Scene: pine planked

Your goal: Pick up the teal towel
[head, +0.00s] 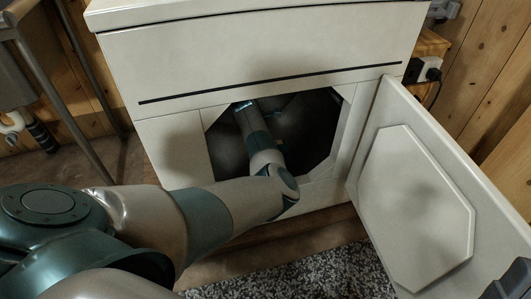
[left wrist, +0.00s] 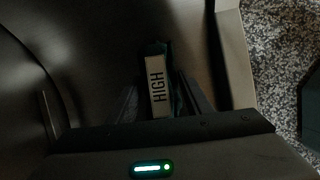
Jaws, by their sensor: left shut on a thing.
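My left arm reaches through the open front of a white machine (head: 260,50), and its hand is inside the dark opening in the head view. In the left wrist view my left gripper (left wrist: 160,85) is shut on a dark, narrow thing, with dark teal showing at its top (left wrist: 153,47); it is probably the teal towel, but the shade hides its shape. A pale strip reading "HIGH" shows between the fingers. No towel can be made out in the head view. A dark part in the lower right corner of the head view looks like my right gripper (head: 512,282); its jaws are unclear.
The machine's door (head: 418,210) stands wide open on the right. A grey speckled rug (head: 310,275) lies on the floor in front. A metal-legged stand (head: 65,90) is at the left.

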